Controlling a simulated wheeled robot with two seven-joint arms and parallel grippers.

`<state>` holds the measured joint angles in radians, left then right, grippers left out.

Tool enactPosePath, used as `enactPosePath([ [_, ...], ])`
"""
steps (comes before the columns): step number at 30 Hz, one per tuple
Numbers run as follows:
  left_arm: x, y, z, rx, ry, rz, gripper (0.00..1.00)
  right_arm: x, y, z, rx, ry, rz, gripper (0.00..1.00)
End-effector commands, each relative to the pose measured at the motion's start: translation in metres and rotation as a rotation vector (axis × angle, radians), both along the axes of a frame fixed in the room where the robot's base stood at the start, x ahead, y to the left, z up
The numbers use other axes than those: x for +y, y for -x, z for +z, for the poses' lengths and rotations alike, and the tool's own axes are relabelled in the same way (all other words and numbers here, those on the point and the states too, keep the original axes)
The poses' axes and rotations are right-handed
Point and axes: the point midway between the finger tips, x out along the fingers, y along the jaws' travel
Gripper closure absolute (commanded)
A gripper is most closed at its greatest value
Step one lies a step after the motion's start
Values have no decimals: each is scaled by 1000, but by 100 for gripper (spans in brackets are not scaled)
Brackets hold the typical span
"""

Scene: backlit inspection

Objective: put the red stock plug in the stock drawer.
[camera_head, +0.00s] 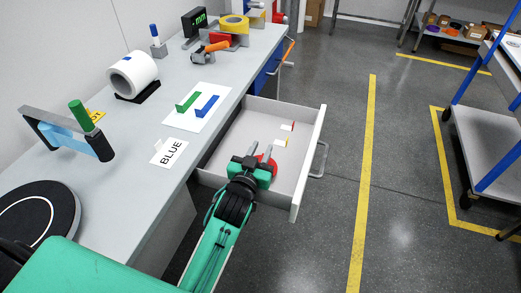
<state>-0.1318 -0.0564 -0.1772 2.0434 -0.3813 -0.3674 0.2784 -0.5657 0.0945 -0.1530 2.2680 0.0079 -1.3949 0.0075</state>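My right gripper is not in view.
Small red-and-white (288,127) and yellow-and-white (281,142) pieces lie in the drawer. Floor right of the drawer is clear.

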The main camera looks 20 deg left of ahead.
Motion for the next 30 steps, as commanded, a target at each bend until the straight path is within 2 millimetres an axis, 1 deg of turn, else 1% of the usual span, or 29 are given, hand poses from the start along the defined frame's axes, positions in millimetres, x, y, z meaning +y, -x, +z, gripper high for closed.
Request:
enactPosePath([
  [9,0,0,2,-1,0,0,68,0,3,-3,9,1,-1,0],
  [11,0,0,5,-1,0,0,68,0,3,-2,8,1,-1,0],
  [14,0,0,17,-3,1,0,68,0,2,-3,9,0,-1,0],
  [15,0,7,12,1,2,0,68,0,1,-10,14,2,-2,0],
  [17,1,16,11,2,2,0,68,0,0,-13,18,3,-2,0],
  [21,2,41,11,3,2,1,68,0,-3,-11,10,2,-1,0],
  [30,3,91,12,2,1,1,68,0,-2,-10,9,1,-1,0],
])
